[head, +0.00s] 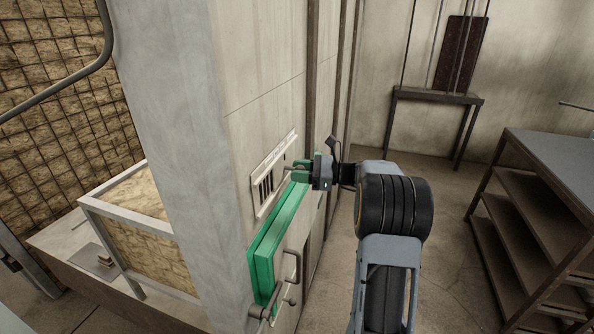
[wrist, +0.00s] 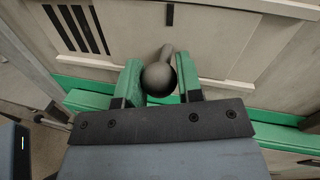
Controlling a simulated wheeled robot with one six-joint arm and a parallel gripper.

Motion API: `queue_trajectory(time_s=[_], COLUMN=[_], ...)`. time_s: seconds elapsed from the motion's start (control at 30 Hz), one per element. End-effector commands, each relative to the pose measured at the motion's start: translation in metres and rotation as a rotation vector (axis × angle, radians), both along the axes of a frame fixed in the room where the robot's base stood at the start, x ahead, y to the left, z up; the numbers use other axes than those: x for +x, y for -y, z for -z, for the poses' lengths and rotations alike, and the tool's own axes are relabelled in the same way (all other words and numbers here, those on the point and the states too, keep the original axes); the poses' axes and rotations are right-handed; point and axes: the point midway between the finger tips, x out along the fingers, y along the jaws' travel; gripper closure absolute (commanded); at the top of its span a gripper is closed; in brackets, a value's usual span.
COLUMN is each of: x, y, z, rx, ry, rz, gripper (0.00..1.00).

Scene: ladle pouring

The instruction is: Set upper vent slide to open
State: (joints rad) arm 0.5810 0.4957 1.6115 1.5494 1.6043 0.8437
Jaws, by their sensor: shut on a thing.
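The upper vent slide is a pale plate (head: 273,172) on the wall face, with several dark slots (head: 266,187) at its left part. In the wrist view the slots (wrist: 76,28) lie at the upper left, left of the knob. A dark round knob (wrist: 158,79) on a short stem stands out from the slide. My gripper (wrist: 158,82) has its two green fingers on either side of the knob, shut on it. In the head view my gripper (head: 299,170) is at the plate's right end and hides the knob there.
A green-framed door (head: 276,232) with handles is just below the vent. A short black mark (wrist: 170,14) is above the knob. A shelved metal table (head: 545,170) stands at the right; a small stand (head: 437,97) is at the back. Open floor lies between.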

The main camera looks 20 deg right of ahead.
Motion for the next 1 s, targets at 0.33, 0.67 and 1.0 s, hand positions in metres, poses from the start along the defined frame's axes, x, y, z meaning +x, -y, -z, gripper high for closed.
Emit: queue_trajectory(time_s=[0.33,0.67,1.0], x=[0.001,0.001,-0.009], y=[0.006,0.005,0.022], z=[-0.002,-0.001,0.001], rx=[-0.001,-0.001,-0.001], ry=[0.008,0.004,0.004], rz=[0.018,0.013,0.015], gripper=[0.64,0.42,0.42])
